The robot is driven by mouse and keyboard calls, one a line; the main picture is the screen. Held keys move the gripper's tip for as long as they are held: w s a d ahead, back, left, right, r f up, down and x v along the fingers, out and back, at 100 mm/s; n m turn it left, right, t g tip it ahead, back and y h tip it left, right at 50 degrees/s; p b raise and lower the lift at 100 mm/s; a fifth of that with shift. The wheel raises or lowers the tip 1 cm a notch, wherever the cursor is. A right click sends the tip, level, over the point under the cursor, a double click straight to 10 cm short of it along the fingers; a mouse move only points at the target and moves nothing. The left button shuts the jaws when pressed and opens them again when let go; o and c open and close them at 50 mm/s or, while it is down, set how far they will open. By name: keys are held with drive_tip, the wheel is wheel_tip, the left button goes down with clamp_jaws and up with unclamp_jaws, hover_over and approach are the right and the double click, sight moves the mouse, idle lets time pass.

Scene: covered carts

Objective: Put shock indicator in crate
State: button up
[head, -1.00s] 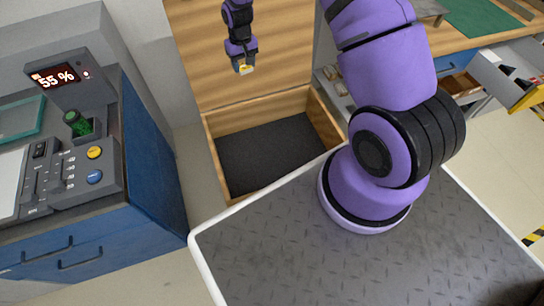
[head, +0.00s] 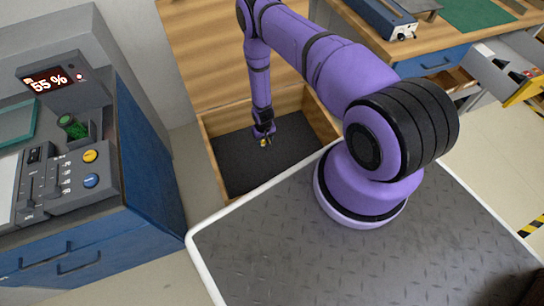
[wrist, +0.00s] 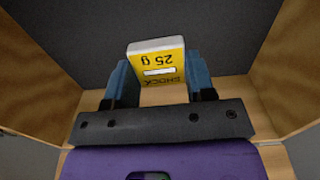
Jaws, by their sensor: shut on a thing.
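The shock indicator (wrist: 160,66) is a small yellow block with a white edge, marked "SHOCK" and "25 g". My gripper (wrist: 160,85) is shut on it, with a blue finger on each side in the wrist view. In the head view my gripper (head: 265,140) hangs down inside the outline of the crate, and the indicator (head: 263,142) shows as a small yellow spot at its tip. The crate (head: 216,172) is an open wooden box with a dark grey floor. Its walls surround the indicator in the wrist view. The exact height above the floor is hard to tell.
The crate's tall wooden lid or back panel (head: 200,60) stands behind it. A blue cabinet with a control panel (head: 70,180) is at left. A wooden workbench with an open drawer (head: 500,70) is at right. The crate floor around the indicator looks clear.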

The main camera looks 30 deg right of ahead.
approach(271, 166)
wheel_tip(271, 166, down, 3)
drive_tip(key=shift+s+a+r, duration=0.1)
drive_tip(key=shift+a+r, duration=0.05)
drive_tip(key=shift+r, duration=0.05)
drive_tip(key=shift+f, duration=2.3)
drive_tip(key=shift+f, duration=0.15)
drive_tip(key=o, duration=0.9)
wheel_tip(271, 166, up, 12)
drive_tip(key=shift+r, duration=0.2)
